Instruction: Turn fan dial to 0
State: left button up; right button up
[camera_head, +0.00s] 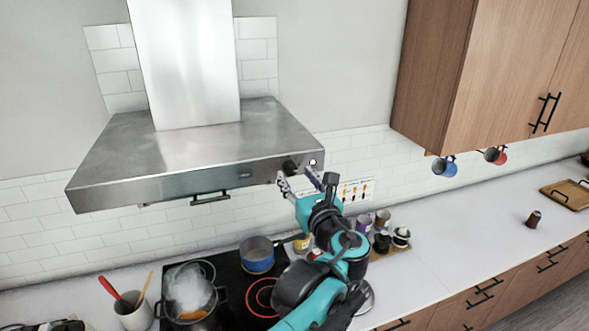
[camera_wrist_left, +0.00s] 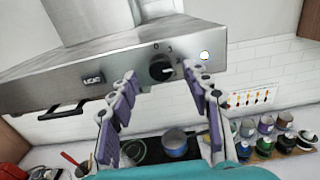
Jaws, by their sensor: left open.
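The black fan dial (camera_head: 290,166) sits at the right end of the front edge of the steel range hood (camera_head: 200,160). In the left wrist view the dial (camera_wrist_left: 161,68) shows a light pointer mark, with small figures printed around it and a lit round light (camera_wrist_left: 205,55) to its right. My left gripper (camera_head: 302,179) is just below and right of the dial. In the left wrist view its two purple-padded fingers (camera_wrist_left: 162,82) are spread apart, one on each side of the dial, with nothing between them. Whether a finger touches the dial I cannot tell. My right gripper is not in view.
Below the hood is a black cooktop (camera_head: 232,290) with a steaming pot (camera_head: 190,300) and a blue pan (camera_head: 257,256). Several jars (camera_head: 382,222) stand right of it. Wooden cabinets (camera_head: 480,70) with hanging mugs are at right. The air before the hood is otherwise clear.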

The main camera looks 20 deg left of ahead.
aim_at(290, 169)
pick_arm(q)
jog(key=shift+x, duration=1.1)
jog(key=shift+w+a, duration=0.15)
jog(key=shift+w, duration=0.1)
grip_shut()
